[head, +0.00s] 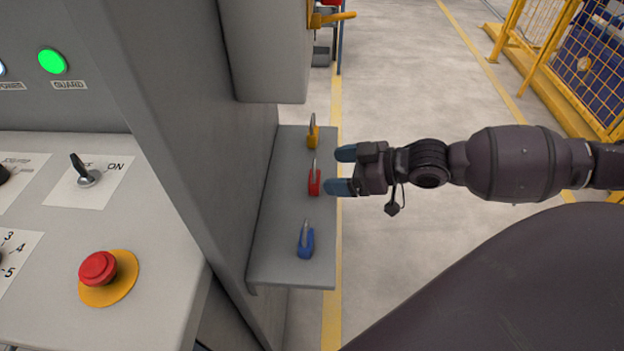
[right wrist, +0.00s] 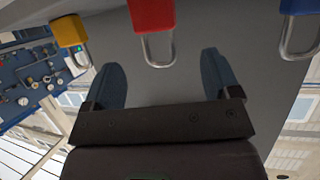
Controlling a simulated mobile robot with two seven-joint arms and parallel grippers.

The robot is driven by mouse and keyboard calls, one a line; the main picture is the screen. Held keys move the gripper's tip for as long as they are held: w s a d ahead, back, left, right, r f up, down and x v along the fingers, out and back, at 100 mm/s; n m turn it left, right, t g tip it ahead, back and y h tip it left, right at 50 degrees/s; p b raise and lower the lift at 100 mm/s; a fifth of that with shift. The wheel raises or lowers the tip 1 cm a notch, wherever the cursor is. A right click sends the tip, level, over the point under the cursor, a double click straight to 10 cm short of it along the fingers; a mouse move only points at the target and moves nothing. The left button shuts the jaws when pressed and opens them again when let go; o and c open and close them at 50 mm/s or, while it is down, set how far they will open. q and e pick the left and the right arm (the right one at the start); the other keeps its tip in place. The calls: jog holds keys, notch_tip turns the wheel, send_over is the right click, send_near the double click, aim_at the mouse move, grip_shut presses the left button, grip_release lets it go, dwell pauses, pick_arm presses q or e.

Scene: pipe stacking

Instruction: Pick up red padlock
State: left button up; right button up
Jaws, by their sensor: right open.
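The red padlock (head: 314,182) stands on a grey shelf (head: 270,240), between a yellow padlock (head: 313,138) and a blue padlock (head: 306,243). Its shackle points up in the head view. My right gripper (head: 340,170) is open, just right of the shelf edge and beside the red padlock, apart from it. In the right wrist view the red padlock (right wrist: 152,15) is at the top, ahead of and between the two blue fingertips (right wrist: 165,75), with nothing between the fingers. My left gripper is not in view.
The shelf is fixed to a grey machine cabinet (head: 190,120). A control panel with a red button (head: 98,268) and a black switch (head: 83,172) is at the left. A yellow fence (head: 585,65) stands at the far right. The floor behind my right arm is clear.

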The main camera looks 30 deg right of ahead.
aim_at(316, 176)
jog(key=shift+x, duration=0.75)
jog(key=x, duration=0.2)
jog(key=f+b+x, duration=0.1)
jog(key=x, duration=0.1)
jog(key=shift+d+b, duration=0.1)
jog(key=shift+b, duration=0.2)
jog(key=shift+w+a, duration=0.2)
